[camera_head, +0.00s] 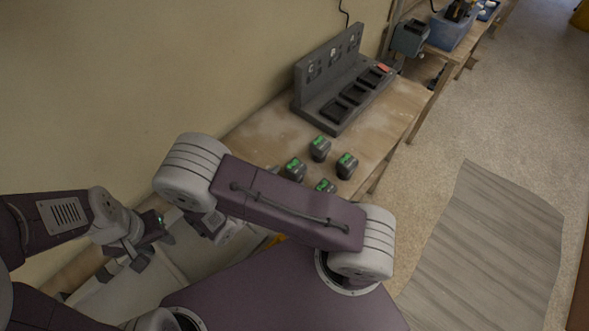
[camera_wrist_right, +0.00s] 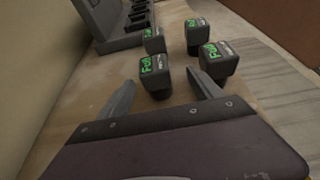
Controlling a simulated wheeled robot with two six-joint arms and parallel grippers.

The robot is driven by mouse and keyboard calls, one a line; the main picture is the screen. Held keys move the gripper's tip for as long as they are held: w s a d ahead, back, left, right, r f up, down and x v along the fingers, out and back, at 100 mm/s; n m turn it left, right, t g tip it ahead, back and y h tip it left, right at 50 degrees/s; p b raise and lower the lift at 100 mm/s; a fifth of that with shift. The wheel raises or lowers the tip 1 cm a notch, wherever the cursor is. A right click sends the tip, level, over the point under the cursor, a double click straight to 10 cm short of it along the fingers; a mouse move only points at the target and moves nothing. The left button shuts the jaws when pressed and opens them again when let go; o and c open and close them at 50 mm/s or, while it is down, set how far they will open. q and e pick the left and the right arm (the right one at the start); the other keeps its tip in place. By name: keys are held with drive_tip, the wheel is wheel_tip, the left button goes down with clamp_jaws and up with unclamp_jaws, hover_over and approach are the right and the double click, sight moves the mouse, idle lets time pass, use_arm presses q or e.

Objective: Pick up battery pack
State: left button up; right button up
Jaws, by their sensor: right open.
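Several dark battery packs with green tops stand upright on the wooden table. In the head view they are a back pack (camera_head: 320,150), a left pack (camera_head: 294,170), a right pack (camera_head: 346,166) and a front pack (camera_head: 325,186), partly behind my right arm. In the wrist view, my right gripper (camera_wrist_right: 161,80) is open and empty. A near pack (camera_wrist_right: 155,77) shows between its fingertips, just beyond them. Another pack (camera_wrist_right: 218,61) is beyond the right finger.
A grey charging stand (camera_head: 325,107) with dark slots and an upright back sits behind the packs, near the wall. Bare wooden tabletop (camera_head: 395,118) lies right of it. A blue bin (camera_head: 452,30) is farther back. A grey mat (camera_head: 490,245) covers floor at right.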

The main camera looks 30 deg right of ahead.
sight(290, 172)
drive_tip(key=shift+w+d+f, duration=0.25)
drive_tip(key=shift+w+d, duration=0.2)
drive_tip(key=shift+w+d+f, duration=0.25)
drive_tip(key=shift+w+d, duration=0.2)
drive_tip(key=p+x, duration=0.1)
drive_tip(key=x, duration=0.2)
drive_tip(key=shift+d+f+p, duration=0.15)
drive_tip(key=shift+d+p, duration=0.25)
drive_tip(key=shift+w+d+f, duration=0.15)
drive_tip(key=shift+d, duration=0.05)
drive_tip(key=shift+w+f, duration=0.15)
drive_tip(key=c, duration=0.8)
use_arm(q)
drive_tip(key=shift+w+d+r, duration=0.1)
drive_tip(key=shift+w+r, duration=0.15)
drive_tip(key=shift+r, duration=0.2)
drive_tip(key=shift+w+r, duration=0.2)
drive_tip(key=shift+r, duration=0.25)
use_arm(e)
clamp_jaws()
drive_tip(key=shift+r, duration=0.2)
drive_tip(key=shift+r, duration=0.35)
use_arm(q)
drive_tip(key=shift+f, duration=0.25)
use_arm(e)
wheel_tip(290, 172, up, 9)
drive_tip(key=shift+r, duration=0.1)
